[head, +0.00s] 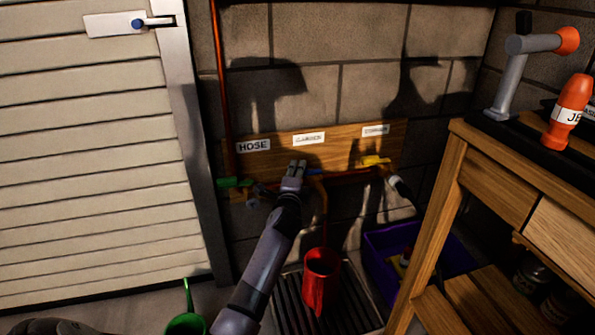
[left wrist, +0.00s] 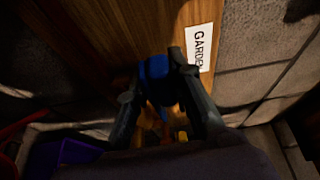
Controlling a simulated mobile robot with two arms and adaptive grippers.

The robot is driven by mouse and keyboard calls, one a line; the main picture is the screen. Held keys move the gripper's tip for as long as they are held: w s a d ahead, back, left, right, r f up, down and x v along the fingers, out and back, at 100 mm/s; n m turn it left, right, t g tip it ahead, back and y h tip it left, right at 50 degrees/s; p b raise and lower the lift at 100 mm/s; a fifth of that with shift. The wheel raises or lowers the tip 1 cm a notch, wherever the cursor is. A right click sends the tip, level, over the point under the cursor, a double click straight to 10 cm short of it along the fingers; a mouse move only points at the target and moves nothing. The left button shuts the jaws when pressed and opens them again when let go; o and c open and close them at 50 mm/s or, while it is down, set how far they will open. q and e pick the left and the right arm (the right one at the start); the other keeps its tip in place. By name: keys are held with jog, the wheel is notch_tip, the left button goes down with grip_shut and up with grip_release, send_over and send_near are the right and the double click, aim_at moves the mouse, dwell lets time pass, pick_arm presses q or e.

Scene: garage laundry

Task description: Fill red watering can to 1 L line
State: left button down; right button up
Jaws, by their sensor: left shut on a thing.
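The red watering can (head: 320,284) stands upright on the slatted floor drain (head: 352,308), below a copper spout pipe (head: 323,205). No water stream can be made out, and the 1 L line and the level inside are not readable. My left gripper (head: 296,172) is at the middle tap on the wooden board, shut on its blue handle (head: 315,172). In the left wrist view, the blue handle (left wrist: 156,80) is between the fingers of my left gripper (left wrist: 160,85), beside a label (left wrist: 199,48) reading GARDEN. My right gripper is not in view.
The board (head: 350,146) also carries a green handle (head: 234,182) under HOSE and a yellow handle (head: 376,162). A green can (head: 187,322) stands at lower left. A purple crate (head: 380,245) is right of the drain, beside a wooden workbench (head: 455,165).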

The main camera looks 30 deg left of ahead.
pick_arm(q)
jog(key=c, duration=1.6)
grip_release()
jog(key=shift+r, duration=0.5)
jog(key=shift+o, duration=0.3)
jog(key=shift+f, duration=0.15)
jog(key=shift+s+f, duration=0.1)
jog(key=v, duration=1.1)
jog(key=shift+s+d, duration=0.25)
jog(key=shift+s, duration=0.1)
